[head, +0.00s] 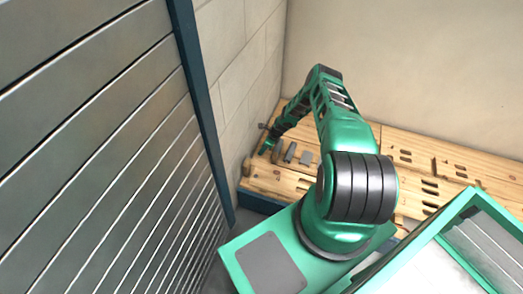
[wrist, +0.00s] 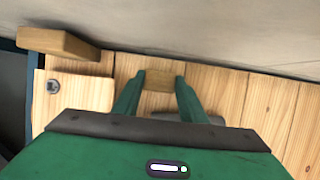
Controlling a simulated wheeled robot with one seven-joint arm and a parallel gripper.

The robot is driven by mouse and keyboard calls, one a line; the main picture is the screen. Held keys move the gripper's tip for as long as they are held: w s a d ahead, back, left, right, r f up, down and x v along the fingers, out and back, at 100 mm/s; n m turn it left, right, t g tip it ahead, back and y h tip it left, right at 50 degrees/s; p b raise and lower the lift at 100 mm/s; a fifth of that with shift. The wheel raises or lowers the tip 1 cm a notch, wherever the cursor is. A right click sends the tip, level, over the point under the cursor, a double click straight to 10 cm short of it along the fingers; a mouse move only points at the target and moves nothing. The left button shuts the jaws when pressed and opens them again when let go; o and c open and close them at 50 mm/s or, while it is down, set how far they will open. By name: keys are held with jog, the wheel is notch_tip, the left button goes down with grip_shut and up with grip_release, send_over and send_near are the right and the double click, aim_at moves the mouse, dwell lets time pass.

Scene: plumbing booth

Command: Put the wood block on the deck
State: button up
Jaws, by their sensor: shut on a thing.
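The wood block (wrist: 160,80) shows in the wrist view as a small brown piece between my fingertips. My gripper (wrist: 160,76) is shut on it, one green finger on each side. The deck (wrist: 255,100) of pale planks lies beneath; I cannot tell whether the block touches it. In the head view my gripper (head: 269,146) is at the far left end of the deck (head: 385,145), near the block wall. The held block is too small to make out there.
Another wooden piece (wrist: 58,43) lies at the deck's left edge, beside a round metal fitting (wrist: 53,86). Grey pieces (head: 305,157) lie on the deck right of my gripper. A slatted metal shutter (head: 100,140) stands at left. Slots mark the deck farther right.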

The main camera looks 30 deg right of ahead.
jog(key=shift+f, duration=0.25)
jog(key=shift+f, duration=0.35)
jog(key=shift+f, duration=0.3)
jog(key=shift+f, duration=0.35)
jog(key=shift+f, duration=0.25)
dwell(0.4)
jog(key=o, duration=1.1)
